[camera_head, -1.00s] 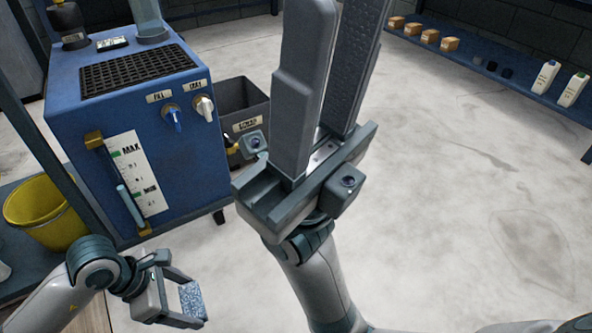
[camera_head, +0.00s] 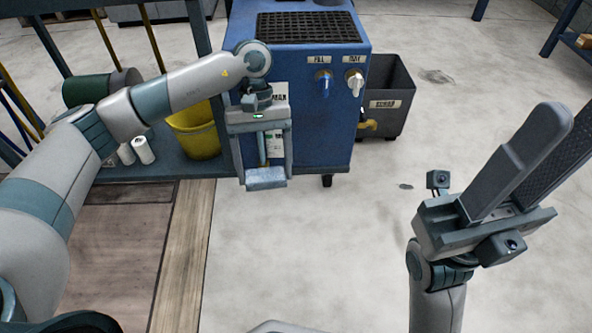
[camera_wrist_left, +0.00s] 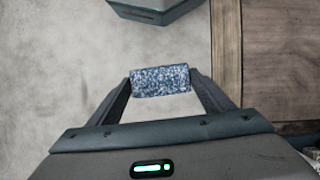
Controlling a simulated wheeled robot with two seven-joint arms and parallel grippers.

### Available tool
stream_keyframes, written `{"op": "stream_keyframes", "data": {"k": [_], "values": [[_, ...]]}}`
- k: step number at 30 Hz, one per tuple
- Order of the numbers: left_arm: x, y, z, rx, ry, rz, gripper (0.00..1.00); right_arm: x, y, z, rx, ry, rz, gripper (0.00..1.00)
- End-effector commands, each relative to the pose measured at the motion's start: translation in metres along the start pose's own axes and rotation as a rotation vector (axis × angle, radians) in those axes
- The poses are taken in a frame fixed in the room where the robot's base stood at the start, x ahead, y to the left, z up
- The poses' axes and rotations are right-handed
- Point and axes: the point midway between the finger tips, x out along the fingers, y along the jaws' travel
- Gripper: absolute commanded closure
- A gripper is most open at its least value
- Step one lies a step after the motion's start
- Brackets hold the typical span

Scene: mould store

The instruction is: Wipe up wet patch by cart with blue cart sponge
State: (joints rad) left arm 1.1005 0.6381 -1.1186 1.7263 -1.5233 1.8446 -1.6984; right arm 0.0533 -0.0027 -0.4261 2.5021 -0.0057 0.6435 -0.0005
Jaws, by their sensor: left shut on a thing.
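The blue sponge (camera_head: 266,179), speckled blue and white, is between the fingers of my left gripper (camera_head: 264,168). It also shows in the left wrist view (camera_wrist_left: 160,80), gripped across its width, with bare floor below. The left gripper is shut on it in front of the blue cart (camera_head: 300,110), partly covering the cart's gauge. A dark patch (camera_head: 437,76) lies on the floor right of the bin, and a smaller dark spot (camera_head: 405,186) lies nearer; I cannot tell whether either is wet. My right gripper (camera_head: 565,125) is raised, open and empty at the right.
A dark bin (camera_head: 388,98) stands against the cart's right side. A yellow bucket (camera_head: 196,140) and white bottles (camera_head: 143,150) are on the low blue shelf at left. Wooden boards (camera_head: 180,260) lie at lower left. The pale floor in the middle is clear.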

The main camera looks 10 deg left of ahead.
Motion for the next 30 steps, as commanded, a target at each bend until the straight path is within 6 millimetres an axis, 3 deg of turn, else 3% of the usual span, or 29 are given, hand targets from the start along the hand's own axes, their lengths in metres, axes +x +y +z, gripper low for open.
{"op": "stream_keyframes", "data": {"k": [1, 3, 10, 30], "values": [[-0.024, -0.001, 0.001, 0.062, 0.007, -0.026, 0.44, 0.002, 0.002, 0.0, -0.009, -0.014, 0.001, 0.69], [-0.044, -0.004, 0.002, 0.147, 0.006, -0.061, 0.44, 0.0, 0.005, -0.002, -0.018, -0.024, 0.002, 0.69], [-0.085, -0.01, 0.005, 0.319, 0.002, -0.132, 0.44, -0.004, 0.01, -0.005, -0.037, -0.045, 0.001, 0.69], [-0.092, -0.011, 0.005, 0.353, 0.001, -0.145, 0.44, -0.006, 0.011, -0.007, -0.042, -0.048, 0.002, 0.69]]}}
